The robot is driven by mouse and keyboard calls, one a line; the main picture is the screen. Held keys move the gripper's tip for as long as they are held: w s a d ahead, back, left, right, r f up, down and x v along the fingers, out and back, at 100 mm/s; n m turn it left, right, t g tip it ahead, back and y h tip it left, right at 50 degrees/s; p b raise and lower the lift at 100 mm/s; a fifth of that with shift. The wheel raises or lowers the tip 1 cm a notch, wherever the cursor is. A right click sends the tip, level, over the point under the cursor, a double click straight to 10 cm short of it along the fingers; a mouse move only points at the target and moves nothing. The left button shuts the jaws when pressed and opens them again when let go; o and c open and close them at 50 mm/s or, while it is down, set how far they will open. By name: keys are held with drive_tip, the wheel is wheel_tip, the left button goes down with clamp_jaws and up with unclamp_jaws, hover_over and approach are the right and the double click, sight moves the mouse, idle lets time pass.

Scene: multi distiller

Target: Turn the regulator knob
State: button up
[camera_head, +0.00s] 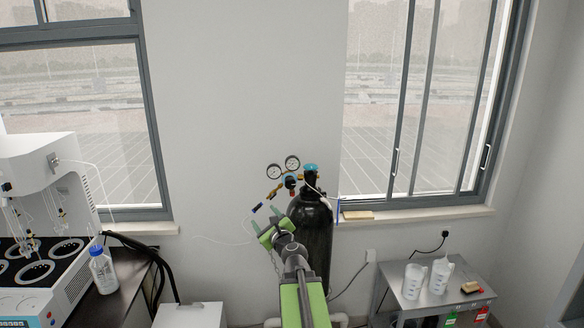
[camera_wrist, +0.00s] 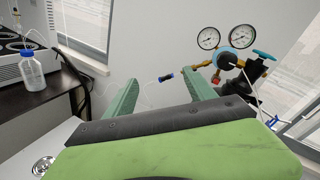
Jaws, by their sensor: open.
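The regulator, with two round white gauges and brass fittings, sits on top of a black gas cylinder (camera_head: 310,235). A separate teal valve handle (camera_head: 311,168) tops the cylinder and also shows in the wrist view (camera_wrist: 264,55). My gripper (camera_head: 266,226) is left of the cylinder and lower than the regulator in the head view. Its green fingers stand apart and empty in the wrist view (camera_wrist: 163,84), with the knob beyond and right of them.
A thin hose with a dark blue end (camera_wrist: 166,77) hangs from the regulator's left side. A dark bench with a white distiller (camera_head: 45,200) and a bottle (camera_head: 102,272) is at left. A metal cart (camera_head: 432,300) with beakers stands at right. The wall is behind.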

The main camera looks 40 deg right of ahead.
sight(291, 185)
drive_tip(key=s+d+r+m+g+h, duration=0.1)
drive_tip(key=s+d+r+m+h, duration=0.3)
drive_tip(key=s+d+m, duration=0.45)
drive_tip(key=shift+n, duration=0.65)
drive_tip(key=x, duration=1.3)
drive_tip(key=p+x, duration=0.1)
drive_tip(key=x, duration=0.5)
drive_tip(key=shift+w+d+f, duration=0.15)
drive_tip(key=shift+d+f, duration=0.15)
drive_tip(key=shift+c, duration=0.2)
